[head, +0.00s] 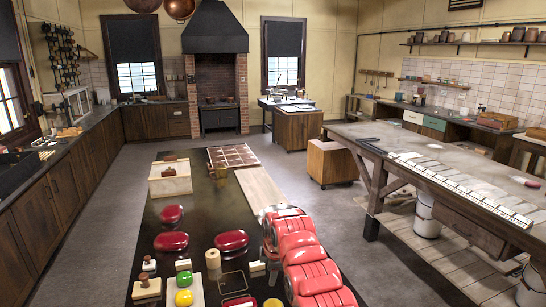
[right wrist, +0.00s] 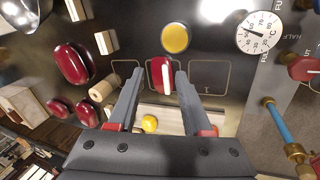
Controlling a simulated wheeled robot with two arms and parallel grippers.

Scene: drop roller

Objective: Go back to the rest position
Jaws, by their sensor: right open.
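My right gripper (right wrist: 158,75) shows in the right wrist view with its two dark fingers apart. A red oval piece with a pale bar (right wrist: 165,74) shows between and beyond the fingertips; I cannot tell the distance to it. I see nothing held between the fingers. In the head view I cannot make out the right fingers. A large glossy red shape with pale metal edges (head: 305,265) fills the lower middle there and hides part of the dark table (head: 205,200). My left gripper is not in view.
Red ovals (head: 172,241), a wooden roll (head: 213,263), green (head: 184,279) and yellow (head: 184,298) knobs and a wooden box (head: 170,181) are on the table. A round gauge (right wrist: 259,33) and blue pipe (right wrist: 279,122) lie right in the wrist view. A long workbench (head: 440,165) stands right.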

